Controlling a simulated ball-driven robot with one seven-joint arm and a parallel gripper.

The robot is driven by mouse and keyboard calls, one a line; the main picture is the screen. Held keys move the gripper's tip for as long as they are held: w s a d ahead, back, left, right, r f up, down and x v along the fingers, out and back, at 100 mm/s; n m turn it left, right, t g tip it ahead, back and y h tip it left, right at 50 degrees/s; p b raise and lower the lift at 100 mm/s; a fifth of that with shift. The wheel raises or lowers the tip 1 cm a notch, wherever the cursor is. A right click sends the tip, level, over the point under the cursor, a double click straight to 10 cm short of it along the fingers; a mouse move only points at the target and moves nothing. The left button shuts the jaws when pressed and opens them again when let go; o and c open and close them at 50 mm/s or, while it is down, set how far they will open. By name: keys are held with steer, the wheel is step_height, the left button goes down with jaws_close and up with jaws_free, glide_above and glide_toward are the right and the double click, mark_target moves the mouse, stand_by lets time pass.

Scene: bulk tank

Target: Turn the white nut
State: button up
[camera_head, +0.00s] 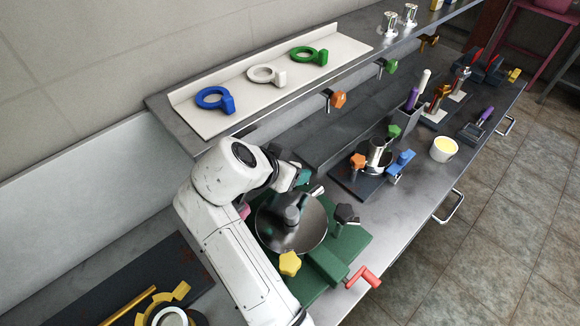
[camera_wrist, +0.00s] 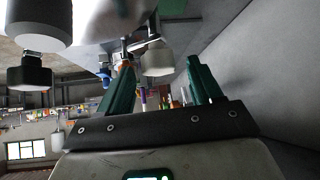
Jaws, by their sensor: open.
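I cannot single out a white nut for sure. A white ring with a block-like grip (camera_head: 266,74) lies on the pale shelf board, between a blue ring (camera_head: 214,98) and a green ring (camera_head: 309,56). In the wrist view a whitish, cup-shaped piece (camera_wrist: 157,60) shows beyond my fingertips, roughly between them; I cannot tell if it is the nut. My gripper (camera_wrist: 160,66) is open, its two green fingers apart with nothing held. In the head view my gripper (camera_head: 303,178) is partly hidden by my arm, over the bench near the round metal plate and well away from the rings.
The round metal plate (camera_head: 300,232) sits on a green base (camera_head: 350,246) with a yellow knob (camera_head: 290,263) and a red crank (camera_head: 363,277). A white cup (camera_head: 444,149) and several tools stand to the right. The shelf edge (camera_head: 290,93) overhangs the bench.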

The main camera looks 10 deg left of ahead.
steer(key=b+v, duration=0.1)
steer(key=v, duration=0.9)
steer(key=shift+f, duration=0.1)
